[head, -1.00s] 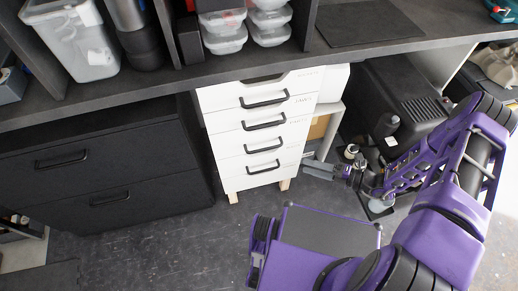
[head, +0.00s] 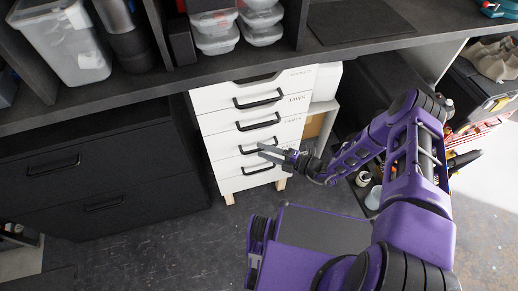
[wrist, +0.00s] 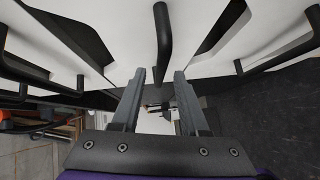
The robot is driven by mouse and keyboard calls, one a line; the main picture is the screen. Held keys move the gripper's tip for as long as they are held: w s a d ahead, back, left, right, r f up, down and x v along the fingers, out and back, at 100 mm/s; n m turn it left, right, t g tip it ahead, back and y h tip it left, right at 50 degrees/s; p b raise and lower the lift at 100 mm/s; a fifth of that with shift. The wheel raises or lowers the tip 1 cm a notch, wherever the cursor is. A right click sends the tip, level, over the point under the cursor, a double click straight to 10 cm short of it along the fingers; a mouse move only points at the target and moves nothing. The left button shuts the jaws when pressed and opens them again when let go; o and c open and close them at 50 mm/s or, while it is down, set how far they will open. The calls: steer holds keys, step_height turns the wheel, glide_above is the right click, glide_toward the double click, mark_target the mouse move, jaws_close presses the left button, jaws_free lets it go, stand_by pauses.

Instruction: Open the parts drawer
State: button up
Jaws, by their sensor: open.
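A white drawer unit (head: 219,124) stands under the workbench, with several shut drawers and black bar handles. In the wrist view my gripper (wrist: 159,75) is open and empty, both fingers pointing at the drawer fronts. A black handle (wrist: 161,35) reaches down close to the gap between the fingertips; I cannot tell whether they touch.
A black cabinet (head: 100,170) with two drawers stands left of the unit. The dark bench top (head: 200,82) overhangs above, with clear plastic containers (head: 214,30) on it. A tray with bottles (head: 365,185) is at the right. The floor (head: 190,240) in front is clear.

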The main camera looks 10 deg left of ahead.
steer(key=shift+x, duration=1.25)
jaws_close()
stand_by(0.5)
